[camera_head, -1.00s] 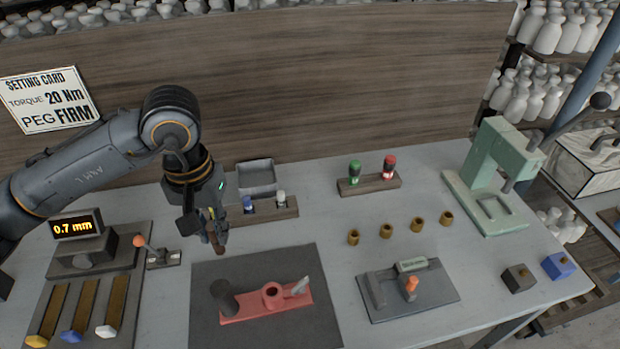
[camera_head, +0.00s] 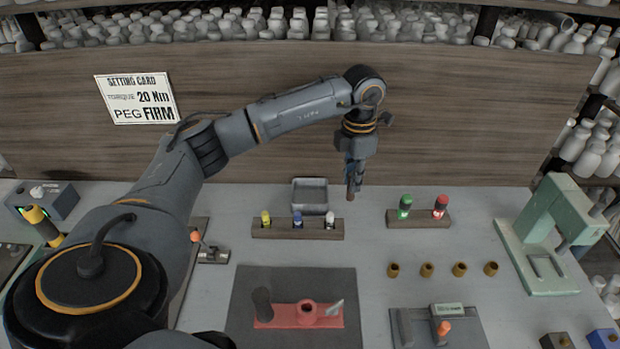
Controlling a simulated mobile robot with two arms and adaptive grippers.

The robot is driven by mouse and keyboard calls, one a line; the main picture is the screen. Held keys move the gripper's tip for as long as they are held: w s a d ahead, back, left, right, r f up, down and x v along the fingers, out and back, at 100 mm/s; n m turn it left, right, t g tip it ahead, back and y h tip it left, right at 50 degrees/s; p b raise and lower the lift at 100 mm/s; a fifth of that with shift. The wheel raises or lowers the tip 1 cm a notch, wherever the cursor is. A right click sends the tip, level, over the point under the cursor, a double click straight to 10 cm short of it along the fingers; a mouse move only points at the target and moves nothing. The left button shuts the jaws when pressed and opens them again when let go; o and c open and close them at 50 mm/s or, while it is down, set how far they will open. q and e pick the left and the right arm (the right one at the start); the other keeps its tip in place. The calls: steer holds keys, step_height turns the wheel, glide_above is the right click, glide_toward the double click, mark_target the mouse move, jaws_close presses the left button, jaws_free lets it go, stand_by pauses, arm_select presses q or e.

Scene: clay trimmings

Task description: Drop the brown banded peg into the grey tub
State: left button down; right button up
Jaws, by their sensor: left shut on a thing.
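My left gripper (camera_head: 354,180) is shut on the brown banded peg (camera_head: 350,195), whose brown lower end shows below the fingers. Its bands are too small to make out. The gripper points down and appears just to the right of the grey tub (camera_head: 310,208), above the back part of the table. The tub is a small open grey box standing behind a wooden rack. Its inside looks empty. My right gripper is out of view.
The wooden rack (camera_head: 270,233) in front of the tub holds yellow, blue and white pegs. Another rack (camera_head: 421,219) holds green and red pegs. A wooden backboard (camera_head: 450,120) rises behind the table. Several brass cups and a red fixture (camera_head: 290,318) stand nearer.

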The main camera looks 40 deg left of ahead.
arm_select(q)
steer(key=w+a+f+n+p, duration=0.2)
steer(key=a+n+p, duration=0.1)
steer(key=a+n, duration=1.8)
steer(key=d+f+n+b, duration=0.3)
steer(key=f+n+b, duration=0.1)
steer(key=f+b, duration=0.1)
steer(key=shift+w+d+f, duration=0.2)
steer(key=shift+d+f, duration=0.2)
steer(key=shift+f, duration=0.2)
steer(key=c, duration=1.2)
jaws_free()
step_height(320, 180, up, 12)
